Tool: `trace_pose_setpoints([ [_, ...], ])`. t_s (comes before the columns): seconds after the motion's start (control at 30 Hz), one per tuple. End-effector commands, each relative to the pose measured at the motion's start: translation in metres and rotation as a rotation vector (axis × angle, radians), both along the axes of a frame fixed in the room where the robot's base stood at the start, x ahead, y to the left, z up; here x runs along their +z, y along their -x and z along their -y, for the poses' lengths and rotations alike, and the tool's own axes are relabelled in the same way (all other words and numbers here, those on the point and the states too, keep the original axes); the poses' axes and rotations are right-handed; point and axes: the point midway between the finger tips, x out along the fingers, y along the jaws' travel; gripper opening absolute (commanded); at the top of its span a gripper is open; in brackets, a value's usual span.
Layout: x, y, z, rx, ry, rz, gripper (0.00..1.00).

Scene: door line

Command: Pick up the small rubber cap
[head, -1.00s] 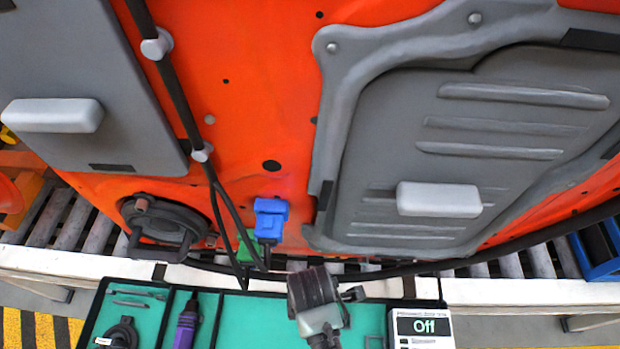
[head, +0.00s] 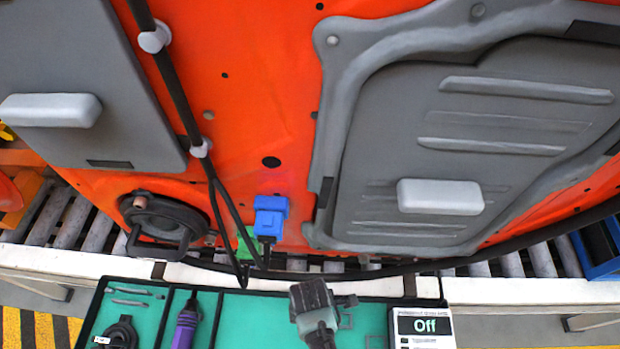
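I cannot make out a small rubber cap for certain in the head view. My gripper (head: 312,298) is a dark, blocky shape over the right part of the teal tray (head: 250,318), near its back edge. It hides the tray surface under it. I cannot see its fingertips clearly, nor whether anything is between them. Faint square outlines show on the teal surface just right of it.
An orange door panel (head: 250,110) with grey covers fills the back. A black cable (head: 400,268) hangs across behind the tray. A blue connector (head: 270,215) sits on the panel.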

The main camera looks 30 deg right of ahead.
Motion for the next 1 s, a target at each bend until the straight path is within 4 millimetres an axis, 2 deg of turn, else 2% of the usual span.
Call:
trace_pose_setpoints([
  [0.03, 0.0002, -0.0001, 0.0000, 0.000, 0.000, 0.000, 0.67],
  [0.07, 0.0002, -0.0001, 0.0000, 0.000, 0.000, 0.000, 0.61],
  [0.4, 0.0004, 0.0000, 0.0000, -0.001, 0.000, 0.000, 0.00],
  [1.0, 0.0047, -0.0003, 0.0001, -0.001, 0.000, 0.001, 0.00],
])
